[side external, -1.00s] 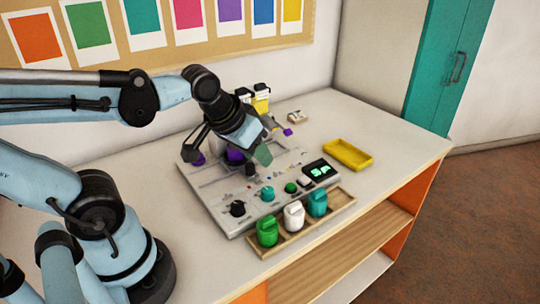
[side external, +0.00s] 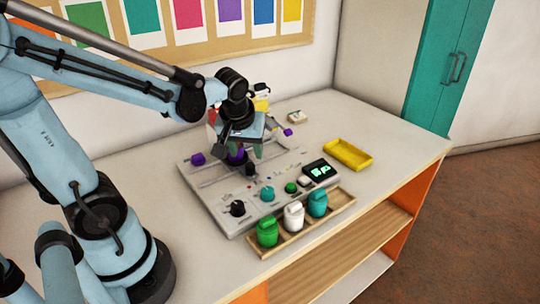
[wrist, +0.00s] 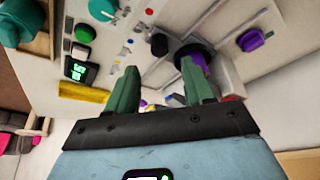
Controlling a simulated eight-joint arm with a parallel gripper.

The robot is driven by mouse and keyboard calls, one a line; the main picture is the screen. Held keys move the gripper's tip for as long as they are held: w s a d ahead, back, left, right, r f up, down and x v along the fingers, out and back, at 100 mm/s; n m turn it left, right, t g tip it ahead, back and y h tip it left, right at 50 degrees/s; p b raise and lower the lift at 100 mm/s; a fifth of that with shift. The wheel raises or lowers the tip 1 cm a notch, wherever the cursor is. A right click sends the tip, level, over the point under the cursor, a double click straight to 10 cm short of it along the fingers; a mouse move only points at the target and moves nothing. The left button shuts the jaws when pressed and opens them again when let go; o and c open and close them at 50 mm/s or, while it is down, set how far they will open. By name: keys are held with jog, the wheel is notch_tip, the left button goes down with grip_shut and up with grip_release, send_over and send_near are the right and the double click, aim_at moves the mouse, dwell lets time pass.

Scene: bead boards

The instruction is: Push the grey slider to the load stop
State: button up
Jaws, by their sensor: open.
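The light grey board (side external: 222,222) lies on the table, with slots running across its rear half. A small dark grey knob (side external: 250,168) stands by these slots and may be the grey slider; it also shows in the wrist view (wrist: 158,44). A purple cylinder (side external: 236,158) with a dark base is close beside it. I cannot tell which mark is the load stop. My gripper (side external: 242,147) is low over the rear half of the board, fingers pointing down, open. In the wrist view its green fingers (wrist: 163,86) are apart with nothing clearly held between them. Contact with the knob cannot be told.
Purple knobs stand at the board's left (side external: 198,158) and far right (side external: 288,132). A black dial (side external: 238,208), teal dial (side external: 267,194), green button (side external: 291,187) and display (side external: 320,170) line the front. A wooden tray (side external: 338,207) with bottles and a yellow tray (side external: 350,163) are nearby.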

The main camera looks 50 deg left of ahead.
aim_at(249, 165)
jog(key=shift+x, duration=3.05)
grip_shut()
